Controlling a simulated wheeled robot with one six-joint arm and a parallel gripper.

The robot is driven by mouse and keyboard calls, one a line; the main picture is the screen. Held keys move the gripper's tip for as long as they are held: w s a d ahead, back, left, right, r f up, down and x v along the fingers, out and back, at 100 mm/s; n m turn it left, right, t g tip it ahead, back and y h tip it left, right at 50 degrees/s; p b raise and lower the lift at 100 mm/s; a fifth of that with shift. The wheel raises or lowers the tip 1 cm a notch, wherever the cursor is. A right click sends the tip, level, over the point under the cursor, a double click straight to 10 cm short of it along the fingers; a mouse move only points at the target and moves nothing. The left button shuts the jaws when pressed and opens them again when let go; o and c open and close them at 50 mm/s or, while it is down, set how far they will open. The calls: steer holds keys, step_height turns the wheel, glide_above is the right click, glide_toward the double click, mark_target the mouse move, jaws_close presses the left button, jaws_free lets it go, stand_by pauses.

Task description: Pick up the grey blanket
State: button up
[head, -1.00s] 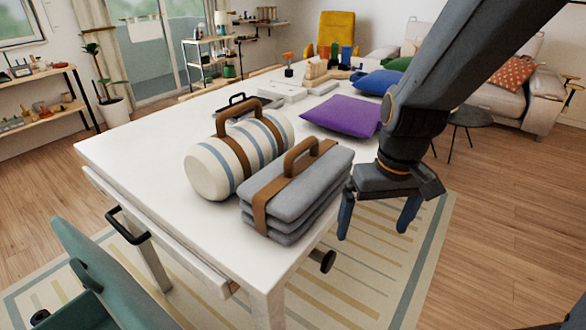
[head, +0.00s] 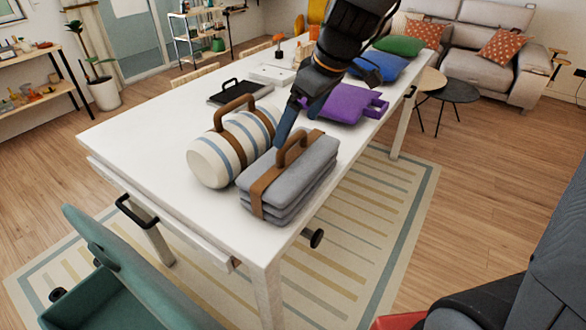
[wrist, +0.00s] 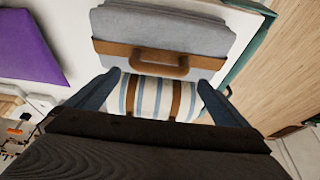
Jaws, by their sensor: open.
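The grey blanket (head: 302,184) is a folded stack with a brown strap and a brown loop handle on top. It lies at the near right corner of the white table (head: 150,150). In the wrist view the grey blanket (wrist: 165,28) is at the top, its handle just beyond the fingers. My gripper (head: 300,121) is open and empty, above and just behind the blanket's handle, apart from it as far as I can tell. In the wrist view my gripper (wrist: 150,92) has its fingers spread, with the striped roll showing between them.
A white and blue striped roll (head: 212,160) with a brown handle lies directly left of the blanket. Purple (head: 340,104), blue (head: 380,66) and green (head: 400,45) cushions lie farther back. A black tray (head: 240,91) lies behind the roll. The table's front left is clear.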

mark_target(293, 137)
steer(key=shift+p+x, duration=1.05)
steer(key=shift+x, duration=2.15)
steer(key=shift+d+f, duration=0.1)
steer(key=shift+d, duration=0.1)
steer(key=c, duration=1.7)
